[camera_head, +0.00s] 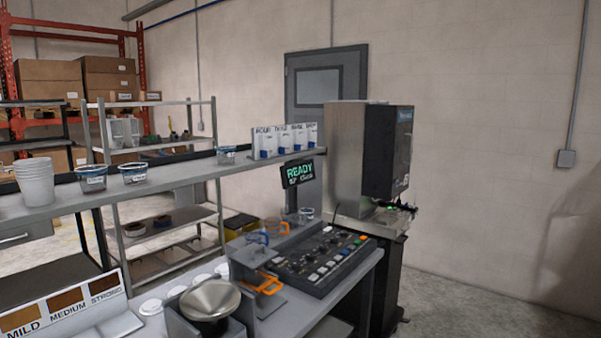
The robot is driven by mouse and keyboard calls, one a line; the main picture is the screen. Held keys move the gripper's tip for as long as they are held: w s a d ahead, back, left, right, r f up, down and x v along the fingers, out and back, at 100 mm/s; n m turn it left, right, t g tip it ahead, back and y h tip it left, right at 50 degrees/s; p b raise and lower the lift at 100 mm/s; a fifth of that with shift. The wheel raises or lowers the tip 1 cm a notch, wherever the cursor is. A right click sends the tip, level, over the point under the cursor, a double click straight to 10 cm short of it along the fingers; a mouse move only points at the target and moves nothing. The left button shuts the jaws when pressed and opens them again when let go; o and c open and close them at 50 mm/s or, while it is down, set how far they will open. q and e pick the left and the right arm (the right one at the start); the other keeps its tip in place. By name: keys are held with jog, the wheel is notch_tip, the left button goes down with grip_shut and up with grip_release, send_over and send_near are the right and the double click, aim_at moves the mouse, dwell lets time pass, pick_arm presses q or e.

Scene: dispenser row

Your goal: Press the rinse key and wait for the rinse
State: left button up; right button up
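A dark control panel (322,258) with rows of small keys lies on the grey counter right of centre. Most keys are white, grey or dark, with an orange and a green one near its far right end. The key labels are too small to read, so I cannot tell which is the rinse key. A small display (298,173) above the panel shows "READY" in green, with a smaller second line. A tall steel and black machine (365,150) stands behind the panel, with a small green light near its outlet. Neither of my grippers is in view.
A metal funnel-like bowl (209,300) and an orange-handled item (266,284) stand left of the panel. A raised shelf (205,169) holds tubs and small labelled dispensers. A sign (68,305) reads MILD, MEDIUM, STRONG. Open floor lies at right.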

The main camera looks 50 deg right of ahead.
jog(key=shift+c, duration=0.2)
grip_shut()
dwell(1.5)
